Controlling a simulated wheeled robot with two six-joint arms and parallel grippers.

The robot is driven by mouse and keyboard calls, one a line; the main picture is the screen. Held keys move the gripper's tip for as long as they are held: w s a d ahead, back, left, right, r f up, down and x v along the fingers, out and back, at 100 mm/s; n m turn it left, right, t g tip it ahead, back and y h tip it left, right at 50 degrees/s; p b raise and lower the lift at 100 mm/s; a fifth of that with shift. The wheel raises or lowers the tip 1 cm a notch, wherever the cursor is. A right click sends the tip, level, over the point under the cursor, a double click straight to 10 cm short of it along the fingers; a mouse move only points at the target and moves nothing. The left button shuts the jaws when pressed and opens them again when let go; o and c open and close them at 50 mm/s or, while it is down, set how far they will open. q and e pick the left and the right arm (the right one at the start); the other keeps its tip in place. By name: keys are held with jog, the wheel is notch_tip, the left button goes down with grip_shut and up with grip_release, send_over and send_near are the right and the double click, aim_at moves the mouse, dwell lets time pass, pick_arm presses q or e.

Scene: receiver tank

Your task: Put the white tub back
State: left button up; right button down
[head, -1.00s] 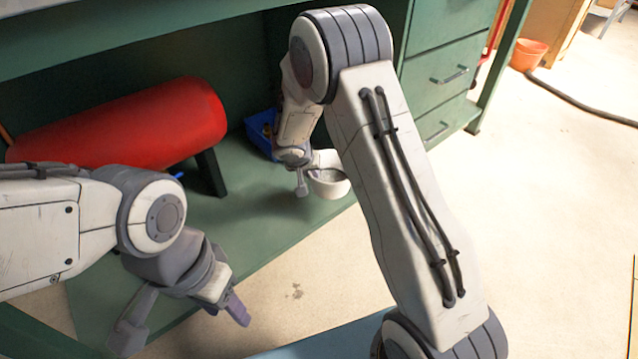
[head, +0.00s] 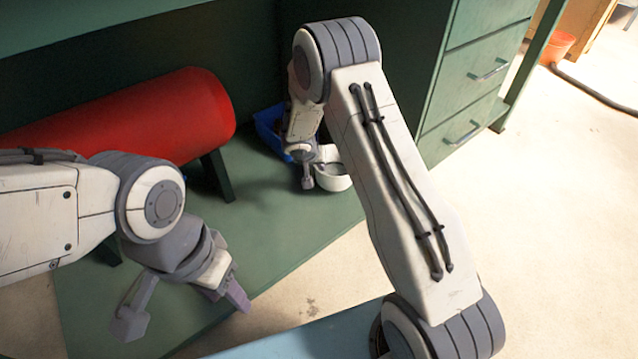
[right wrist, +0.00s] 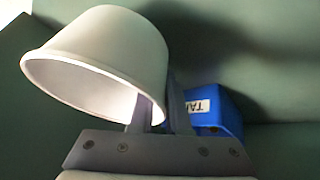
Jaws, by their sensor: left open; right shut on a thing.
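The white tub (head: 334,182) is at the lower shelf, with its open side up in the head view. I cannot tell whether its base touches the shelf. It also shows large in the right wrist view (right wrist: 105,42). My right gripper (head: 313,176) is shut on the tub's wall at its left side; the wrist view shows the fingers at the tub's rim. My left gripper (head: 185,308) is open and empty, over the shelf's front edge, well away from the tub.
A red tank (head: 150,115) on dark legs lies on the green shelf (head: 265,220), left of the tub. A blue bin (head: 268,128), its label partly readable in the wrist view (right wrist: 215,112), stands behind my right gripper. Green drawers (head: 470,100) stand to the right. Shelf in front of the tub is clear.

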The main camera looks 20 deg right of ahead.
aim_at(317, 186)
jog(key=shift+f+b, duration=1.15)
jog(key=shift+f, duration=1.05)
jog(key=shift+f, duration=0.15)
jog(key=c, duration=0.9)
grip_release()
